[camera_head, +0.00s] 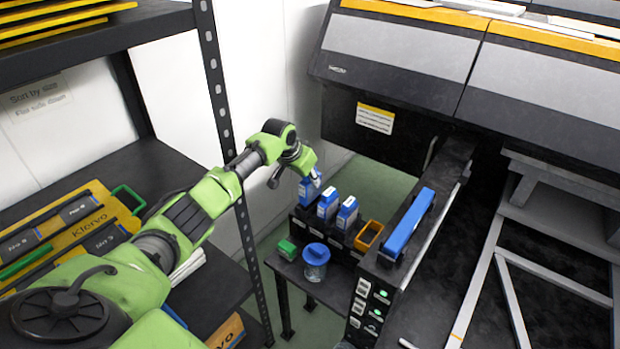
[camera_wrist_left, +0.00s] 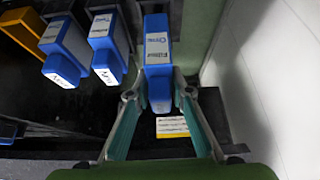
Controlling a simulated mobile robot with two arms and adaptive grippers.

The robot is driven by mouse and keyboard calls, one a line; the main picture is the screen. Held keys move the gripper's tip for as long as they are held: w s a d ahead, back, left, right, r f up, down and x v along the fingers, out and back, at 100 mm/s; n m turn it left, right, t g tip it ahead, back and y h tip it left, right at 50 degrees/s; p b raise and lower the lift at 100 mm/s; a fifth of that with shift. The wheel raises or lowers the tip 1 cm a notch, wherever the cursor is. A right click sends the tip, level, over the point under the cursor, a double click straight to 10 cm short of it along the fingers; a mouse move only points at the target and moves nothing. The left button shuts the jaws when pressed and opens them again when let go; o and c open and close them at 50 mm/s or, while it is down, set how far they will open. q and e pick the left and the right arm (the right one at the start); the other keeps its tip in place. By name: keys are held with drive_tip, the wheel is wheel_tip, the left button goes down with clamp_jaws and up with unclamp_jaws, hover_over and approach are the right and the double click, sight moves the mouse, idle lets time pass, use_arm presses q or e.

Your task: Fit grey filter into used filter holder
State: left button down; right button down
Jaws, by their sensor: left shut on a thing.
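My left gripper (camera_head: 303,168) reaches in over the rack from the left and is shut on a blue cartridge (camera_head: 309,190). In the left wrist view its teal fingers (camera_wrist_left: 158,95) close on both sides of this blue cartridge (camera_wrist_left: 158,55). The cartridge's white label is too small to read surely, and it stands at the end of the row. Two similar blue cartridges (camera_head: 327,204) (camera_head: 347,213) stand beside it. An empty-looking orange-rimmed holder (camera_head: 369,236) is at the row's other end. No clearly grey filter can be told apart. My right gripper is not in view.
A jar with a blue lid (camera_head: 316,257) and a green block (camera_head: 286,249) are on the small dark table in front of the rack. A long blue box (camera_head: 407,226) lies to the right. A large printer (camera_head: 400,50) stands behind, and a white wall is beside my gripper.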

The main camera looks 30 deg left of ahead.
sight(310, 188)
use_arm(q)
drive_tip(key=shift+f, duration=0.2)
drive_tip(key=shift+f+b, duration=0.55)
drive_tip(key=shift+f, duration=0.7)
drive_tip(key=shift+f, duration=0.3)
drive_tip(key=shift+f+b, duration=0.3)
drive_tip(key=shift+f, duration=0.1)
drive_tip(key=c, duration=1.7)
unclamp_jaws()
drive_tip(key=shift+r, duration=0.1)
